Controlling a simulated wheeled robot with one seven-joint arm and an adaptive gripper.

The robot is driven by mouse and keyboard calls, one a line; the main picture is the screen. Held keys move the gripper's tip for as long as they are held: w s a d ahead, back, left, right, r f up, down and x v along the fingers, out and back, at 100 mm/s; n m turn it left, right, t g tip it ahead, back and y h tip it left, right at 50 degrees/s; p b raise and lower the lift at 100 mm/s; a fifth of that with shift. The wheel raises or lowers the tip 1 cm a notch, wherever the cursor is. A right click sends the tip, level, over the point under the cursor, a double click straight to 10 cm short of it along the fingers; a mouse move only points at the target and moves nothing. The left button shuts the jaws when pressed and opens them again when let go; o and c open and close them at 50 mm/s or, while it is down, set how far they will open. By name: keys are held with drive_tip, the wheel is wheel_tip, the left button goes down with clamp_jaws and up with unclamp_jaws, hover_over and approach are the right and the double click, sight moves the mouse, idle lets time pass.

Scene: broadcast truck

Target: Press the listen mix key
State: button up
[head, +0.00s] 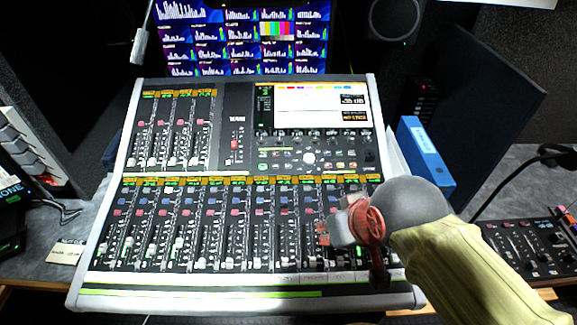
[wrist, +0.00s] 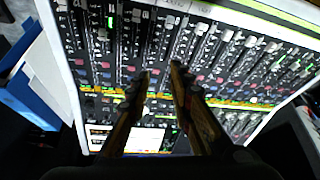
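A large mixing console (head: 228,172) with white edges fills the middle of the head view. It has rows of faders, red and blue keys, and a lit screen (head: 305,98) at its upper right. I cannot read which key is the listen mix key. My gripper (head: 352,240), dark red at its joints, hangs over the lower right fader bank and hides part of it. In the wrist view its two dark fingers (wrist: 161,72) are apart with nothing between them, above the console's key rows. Whether they touch the surface cannot be told.
Monitors (head: 243,38) stand behind the console and a speaker (head: 393,18) is at the back right. A blue binder (head: 425,150) stands right of the console. A smaller control panel (head: 530,245) lies at the far right. A paper card (head: 66,252) lies at left.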

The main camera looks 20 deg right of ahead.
clamp_jaws()
idle(1.3)
